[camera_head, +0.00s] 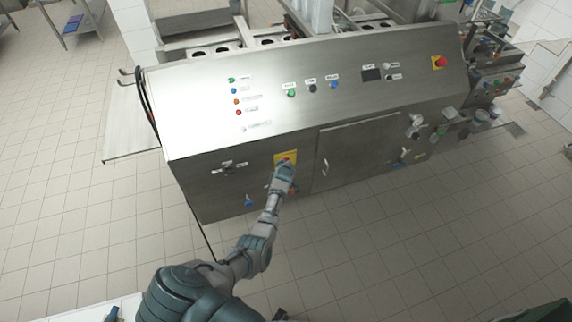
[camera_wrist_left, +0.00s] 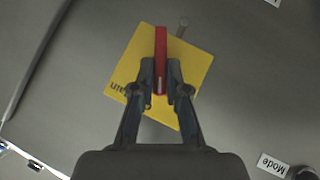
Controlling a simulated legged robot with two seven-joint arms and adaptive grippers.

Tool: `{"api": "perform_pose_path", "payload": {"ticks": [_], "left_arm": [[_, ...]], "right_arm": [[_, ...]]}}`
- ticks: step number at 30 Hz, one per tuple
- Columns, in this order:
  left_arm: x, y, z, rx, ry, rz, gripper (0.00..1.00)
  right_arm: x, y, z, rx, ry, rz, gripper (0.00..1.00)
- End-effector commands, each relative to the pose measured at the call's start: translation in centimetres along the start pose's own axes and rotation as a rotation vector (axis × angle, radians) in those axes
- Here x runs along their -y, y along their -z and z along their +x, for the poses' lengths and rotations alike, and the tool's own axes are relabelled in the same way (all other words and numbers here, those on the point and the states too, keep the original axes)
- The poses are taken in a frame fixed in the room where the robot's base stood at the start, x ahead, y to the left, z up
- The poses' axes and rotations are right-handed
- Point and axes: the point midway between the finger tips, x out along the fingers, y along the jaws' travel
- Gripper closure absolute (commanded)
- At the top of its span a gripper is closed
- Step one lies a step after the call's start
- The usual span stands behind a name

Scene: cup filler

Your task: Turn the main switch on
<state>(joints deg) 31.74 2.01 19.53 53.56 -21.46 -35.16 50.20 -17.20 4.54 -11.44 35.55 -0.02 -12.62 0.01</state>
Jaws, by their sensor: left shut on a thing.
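The main switch is a red handle (camera_wrist_left: 161,58) on a yellow plate (camera_wrist_left: 127,64) in the left wrist view. The plate looks turned at an angle, and part of a black label shows on it. My left gripper (camera_wrist_left: 161,88) has its two fingers on either side of the red handle and is shut on it. In the head view the yellow plate (camera_head: 287,155) is on the lower front of the steel machine, and my left gripper (camera_head: 284,168) covers much of it. My right gripper is not in view.
The machine's sloped panel (camera_head: 300,100) carries several coloured buttons, with a red emergency stop (camera_head: 439,62) at its right. A cabinet door (camera_head: 358,155) is right of the switch. Open tiled floor (camera_head: 400,240) lies in front.

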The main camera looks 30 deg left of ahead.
Motion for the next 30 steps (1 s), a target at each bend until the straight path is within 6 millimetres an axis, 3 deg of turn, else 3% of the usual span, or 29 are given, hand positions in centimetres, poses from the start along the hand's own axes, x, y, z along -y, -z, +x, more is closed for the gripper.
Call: {"api": "perform_pose_path", "payload": {"ticks": [1,15,30], "left_arm": [[0.2,-0.8,0.3,0.011,0.034,0.030,1.00],[-0.1,-0.9,0.4,0.011,0.264,0.261,1.00],[-0.2,-0.9,0.3,0.014,0.325,0.322,1.00]], "right_arm": [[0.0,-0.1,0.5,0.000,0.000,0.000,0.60],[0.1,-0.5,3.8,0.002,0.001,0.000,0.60],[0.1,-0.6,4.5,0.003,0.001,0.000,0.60]]}}
